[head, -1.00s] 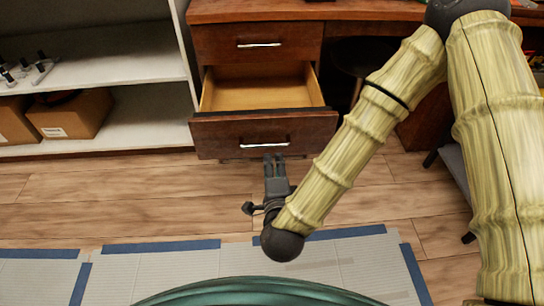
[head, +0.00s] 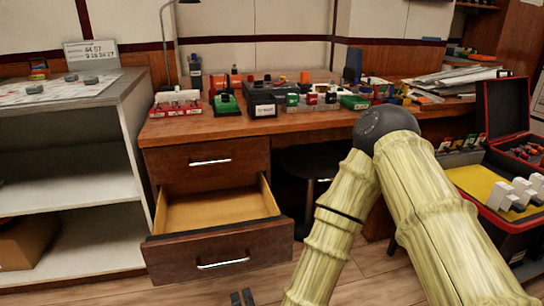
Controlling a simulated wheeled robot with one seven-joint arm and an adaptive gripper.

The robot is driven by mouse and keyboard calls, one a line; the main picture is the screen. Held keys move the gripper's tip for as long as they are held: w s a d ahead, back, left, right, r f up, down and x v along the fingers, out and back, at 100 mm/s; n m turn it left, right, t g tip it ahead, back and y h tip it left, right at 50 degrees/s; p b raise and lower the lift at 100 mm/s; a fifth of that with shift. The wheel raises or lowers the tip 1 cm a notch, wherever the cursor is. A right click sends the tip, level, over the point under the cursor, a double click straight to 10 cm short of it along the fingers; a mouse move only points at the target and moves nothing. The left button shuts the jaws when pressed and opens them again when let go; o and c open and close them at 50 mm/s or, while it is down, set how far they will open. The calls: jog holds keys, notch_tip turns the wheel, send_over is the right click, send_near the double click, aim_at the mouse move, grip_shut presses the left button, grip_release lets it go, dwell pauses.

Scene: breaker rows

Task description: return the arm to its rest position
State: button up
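My arm shows at the right of the head view, its elbow bent in front of the desk and its forearm running down out of the bottom edge. Only the tips of my gripper (head: 241,297) show at the bottom edge, just below the front of the open lower drawer (head: 217,252). Two dark fingertips show side by side with a narrow gap. Whether they count as open or shut is unclear. The drawer is pulled out and looks empty inside. The gripper's body and wrist are out of the picture.
The wooden desk (head: 330,122) carries several breakers and blocks, a lamp and papers. The upper drawer (head: 207,163) is shut. A white shelf unit (head: 66,185) stands at the left. An open red-and-black case (head: 500,165) stands at the right. A dark stool (head: 310,165) is under the desk.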

jog(key=s+d+f+n+g, duration=0.2)
jog(key=d+f, duration=0.2)
jog(key=f, duration=0.2)
jog(key=s+d+f+n+g, duration=0.2)
jog(key=d+f+n+g, duration=0.15)
jog(key=f, duration=0.35)
jog(key=s+d+f+n+g+h, duration=0.1)
jog(key=s+d+f+n+g, duration=0.2)
jog(key=s+d, duration=0.4)
jog(key=s+d+f+n+g+h, duration=0.2)
jog(key=s+d+f, duration=0.35)
jog(key=d, duration=0.25)
jog(key=s+d+f+n+g+h, duration=0.1)
jog(key=s+d+f+n+g, duration=0.15)
jog(key=s+d+f, duration=0.45)
notch_tip(320, 180, up, 38)
jog(key=w+d+p, duration=0.1)
jog(key=p, duration=3.5)
jog(key=shift+r+m+g, duration=0.2)
jog(key=shift+m+g, duration=0.1)
